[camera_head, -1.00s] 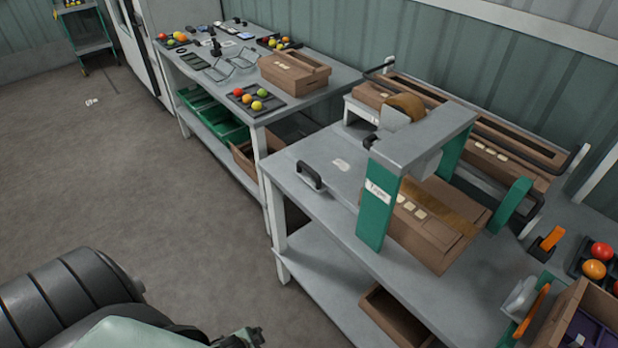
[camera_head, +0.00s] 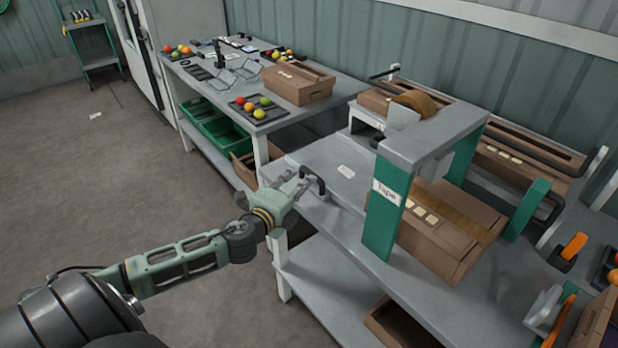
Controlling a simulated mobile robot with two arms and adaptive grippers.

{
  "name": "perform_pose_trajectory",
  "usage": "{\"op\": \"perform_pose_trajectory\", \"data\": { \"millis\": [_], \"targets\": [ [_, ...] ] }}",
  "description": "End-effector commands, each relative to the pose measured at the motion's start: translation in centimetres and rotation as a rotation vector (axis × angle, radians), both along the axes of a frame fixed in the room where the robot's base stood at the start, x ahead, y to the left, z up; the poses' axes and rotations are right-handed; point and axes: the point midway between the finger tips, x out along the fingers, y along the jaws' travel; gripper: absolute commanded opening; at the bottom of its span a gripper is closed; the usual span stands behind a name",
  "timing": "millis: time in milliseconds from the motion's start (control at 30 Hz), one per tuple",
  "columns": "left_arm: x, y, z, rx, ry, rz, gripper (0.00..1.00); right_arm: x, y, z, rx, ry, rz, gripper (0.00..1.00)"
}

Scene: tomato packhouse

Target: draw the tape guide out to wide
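The tape station (camera_head: 384,215) is a green-legged grey arch labelled "Tape" on the right-hand table. A closed brown carton (camera_head: 445,250) lies under the arch, with a tape roll (camera_head: 420,102) behind the top. A black bar handle (camera_head: 316,179) stands at the table's left end; it looks like the tape guide's handle, but I cannot tell what it joins to. My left gripper (camera_head: 294,184) is right beside this handle, on its left, fingers apart. I cannot tell whether a finger touches it. My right gripper is not in view.
The left bench (camera_head: 335,84) holds a carton (camera_head: 298,85) and a tray of tomatoes (camera_head: 259,113), with green crates (camera_head: 222,132) below. More cartons (camera_head: 520,165) lie behind the arch. An orange-handled tool (camera_head: 573,248) stands at right.

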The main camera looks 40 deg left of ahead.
Motion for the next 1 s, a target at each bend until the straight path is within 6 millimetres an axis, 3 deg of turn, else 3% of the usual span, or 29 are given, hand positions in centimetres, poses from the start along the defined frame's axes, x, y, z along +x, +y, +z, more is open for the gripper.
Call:
{"op": "perform_pose_trajectory", "data": {
  "millis": [400,833,1000],
  "targets": [
    [5.3,0.6,-0.9,-0.003,-0.001,0.001,0.33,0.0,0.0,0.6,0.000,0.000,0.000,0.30],
    [6.2,0.8,-1.2,-0.003,0.001,0.002,0.33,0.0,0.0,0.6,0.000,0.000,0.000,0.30],
    [6.1,0.7,-1.2,-0.003,0.001,0.002,0.19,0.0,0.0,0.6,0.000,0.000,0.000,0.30]
  ]
}}
